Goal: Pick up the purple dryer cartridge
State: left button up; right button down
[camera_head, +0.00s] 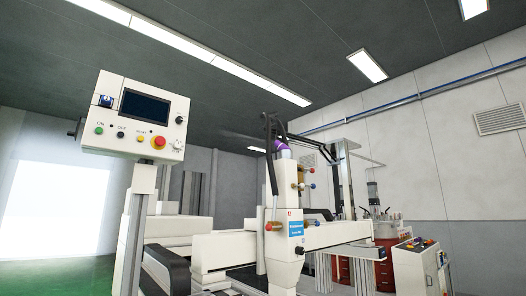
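A small purple piece (279,144), which looks like the purple dryer cartridge, shows near the top of a white upright machine head (269,185). Black hoses or bars run close by it, and a pale part lies just under it. It is too small to tell how it is seated. Neither of my grippers is in view.
A control panel (134,118) on a post stands at the left. The machine's white horizontal beam (335,234) crosses the middle. A white console (416,266) and red drums (352,272) are at the right. Green floor (60,276) shows at lower left.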

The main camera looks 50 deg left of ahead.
aim_at(281, 146)
jog(key=i+u, duration=0.65)
jog(key=i+l+u, duration=0.1)
jog(key=i+u, duration=0.2)
jog(key=i, duration=0.1)
